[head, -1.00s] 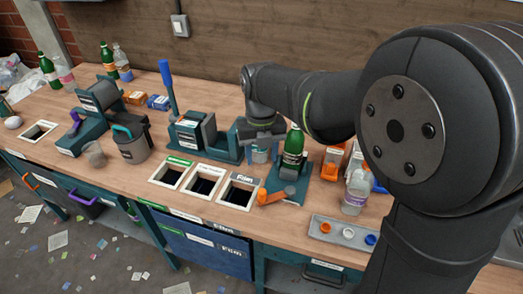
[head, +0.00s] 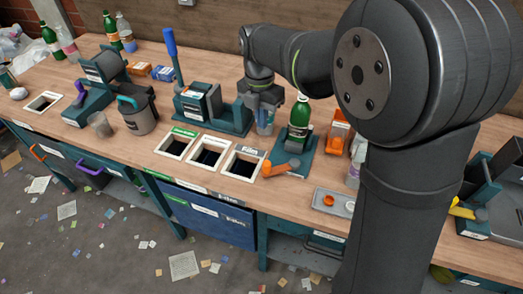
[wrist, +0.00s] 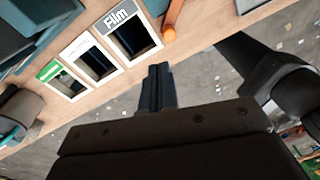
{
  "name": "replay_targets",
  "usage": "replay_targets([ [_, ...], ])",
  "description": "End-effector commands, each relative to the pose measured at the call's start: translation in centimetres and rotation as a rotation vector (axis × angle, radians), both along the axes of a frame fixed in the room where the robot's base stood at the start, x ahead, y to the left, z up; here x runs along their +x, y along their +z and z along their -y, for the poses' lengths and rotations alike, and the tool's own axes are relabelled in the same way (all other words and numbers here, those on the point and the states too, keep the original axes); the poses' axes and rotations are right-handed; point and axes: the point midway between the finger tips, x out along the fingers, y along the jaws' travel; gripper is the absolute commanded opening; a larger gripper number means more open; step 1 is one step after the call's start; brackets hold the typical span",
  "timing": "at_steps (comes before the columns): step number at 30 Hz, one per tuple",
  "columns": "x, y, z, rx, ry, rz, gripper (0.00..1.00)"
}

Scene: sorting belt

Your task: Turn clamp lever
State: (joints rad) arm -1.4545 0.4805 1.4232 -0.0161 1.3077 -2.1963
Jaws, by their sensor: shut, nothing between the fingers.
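The orange clamp lever (head: 282,168) lies at the front of a teal fixture plate (head: 308,165), pointing left toward the film bin. A green bottle (head: 299,122) with a white label stands upright in that fixture. The lever's end also shows at the top of the wrist view (wrist: 169,30). My gripper (wrist: 158,70) is shut and empty, its fingers just below the lever's end in that view, apart from it. In the head view its body is left of the bottle and above the bench; its fingertips are hard to make out there.
Three bin openings (head: 228,148) lie left of the lever, the film one nearest. A grey tray (head: 334,210) with caps is to the right. A teal press with a blue handle (head: 171,45) stands behind the bins. Orange cartons (head: 338,135) stand right of the bottle.

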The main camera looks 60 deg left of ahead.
Motion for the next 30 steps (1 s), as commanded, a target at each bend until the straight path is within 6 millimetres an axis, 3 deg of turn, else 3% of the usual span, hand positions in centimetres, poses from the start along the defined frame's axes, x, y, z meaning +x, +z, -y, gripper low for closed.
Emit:
replay_targets([
  [21, -0.2, -3.1, -5.1, -0.088, -1.425, 0.195, 0.00],
  [30, -0.4, -4.2, -6.5, -0.090, -1.895, 0.299, 0.00],
])
